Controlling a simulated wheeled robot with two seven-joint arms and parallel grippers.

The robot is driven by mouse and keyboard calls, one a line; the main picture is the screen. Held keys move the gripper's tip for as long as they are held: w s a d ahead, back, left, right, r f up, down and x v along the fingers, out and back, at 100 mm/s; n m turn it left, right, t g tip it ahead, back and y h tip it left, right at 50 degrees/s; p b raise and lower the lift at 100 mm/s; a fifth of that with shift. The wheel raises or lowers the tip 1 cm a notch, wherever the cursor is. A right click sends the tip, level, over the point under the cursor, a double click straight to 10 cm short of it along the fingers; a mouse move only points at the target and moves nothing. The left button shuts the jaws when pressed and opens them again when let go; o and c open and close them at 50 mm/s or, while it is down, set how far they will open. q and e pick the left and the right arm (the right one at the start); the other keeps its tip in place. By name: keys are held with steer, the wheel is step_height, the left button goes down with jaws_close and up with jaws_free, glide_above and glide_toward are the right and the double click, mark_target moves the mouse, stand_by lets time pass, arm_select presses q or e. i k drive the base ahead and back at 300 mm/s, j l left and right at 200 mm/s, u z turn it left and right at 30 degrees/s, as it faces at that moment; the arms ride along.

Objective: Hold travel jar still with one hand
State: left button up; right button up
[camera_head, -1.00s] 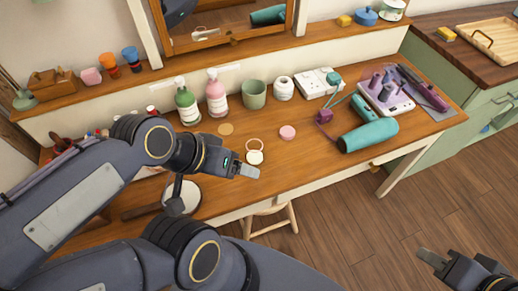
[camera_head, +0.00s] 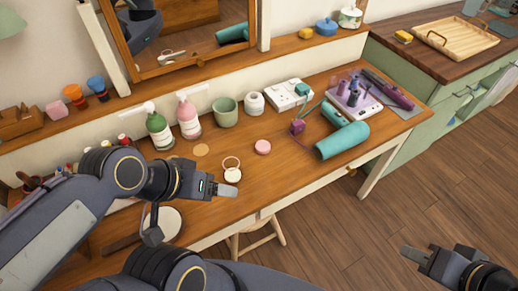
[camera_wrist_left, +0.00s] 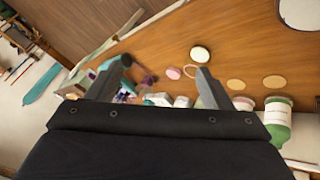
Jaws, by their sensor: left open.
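No jar is labelled as the travel jar. A small round pink jar (camera_head: 263,147) and a white jar (camera_head: 254,103) stand upright on the wooden table (camera_head: 300,185). An open compact (camera_head: 232,175) with a ring-shaped lid lies left of the pink jar. My left gripper (camera_head: 226,190) hovers near the table's front edge, in front of the compact. In the left wrist view its fingers (camera_wrist_left: 160,68) are apart and empty, and the pink jar (camera_wrist_left: 173,73) shows beyond them, not touched. My right gripper (camera_head: 413,256) is over the floor, away from the table; its finger gap is not clear.
A green bottle (camera_head: 159,130), a pink bottle (camera_head: 188,117) and a green cup (camera_head: 225,112) stand behind the compact. A teal hair dryer (camera_head: 341,140) lies to the right. A stool (camera_head: 256,240) is under the front edge. The table front between compact and dryer is clear.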

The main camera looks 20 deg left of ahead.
mark_target(231, 170)
steer(key=u, duration=1.2)
steer(key=i+l, duration=0.1)
steer(key=l, duration=0.3)
steer(key=i+l, duration=0.1)
steer(key=l, duration=0.3)
steer(key=i+l, duration=0.1)
steer(key=l, duration=0.3)
steer(key=i+l, duration=0.1)
steer(key=l, duration=0.3)
steer(key=i+l, duration=0.1)
steer(key=l, duration=0.3)
